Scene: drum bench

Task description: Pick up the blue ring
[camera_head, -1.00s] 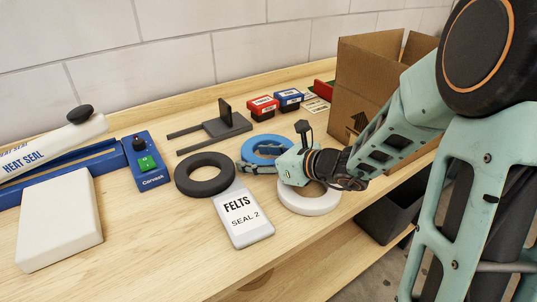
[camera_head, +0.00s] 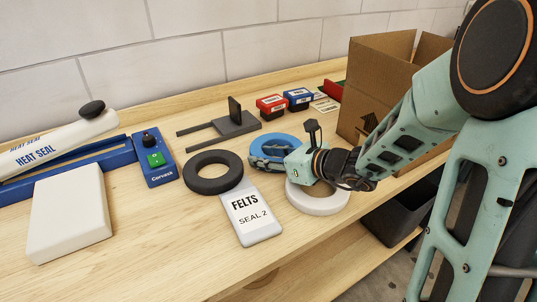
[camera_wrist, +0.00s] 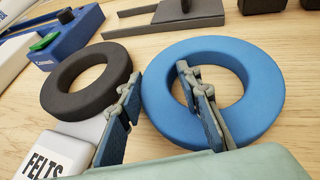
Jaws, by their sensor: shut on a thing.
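The blue ring (camera_head: 276,140) is at the middle of the bench in the head view, partly hidden by my gripper (camera_head: 265,159). In the wrist view the blue ring (camera_wrist: 163,98) lies flat and fills the centre right. My gripper (camera_wrist: 160,112) is shut on the ring's left side, with one finger in the hole and the other outside, beside the black ring. I cannot tell any gap between the blue ring and the bench.
A black ring (camera_head: 190,172) lies left, a white ring (camera_head: 318,203) in front under my wrist. Behind are a grey fork-like stand (camera_head: 232,127) and red (camera_head: 271,105) and blue boxes (camera_head: 297,99). A cardboard box (camera_head: 385,80) stands right.

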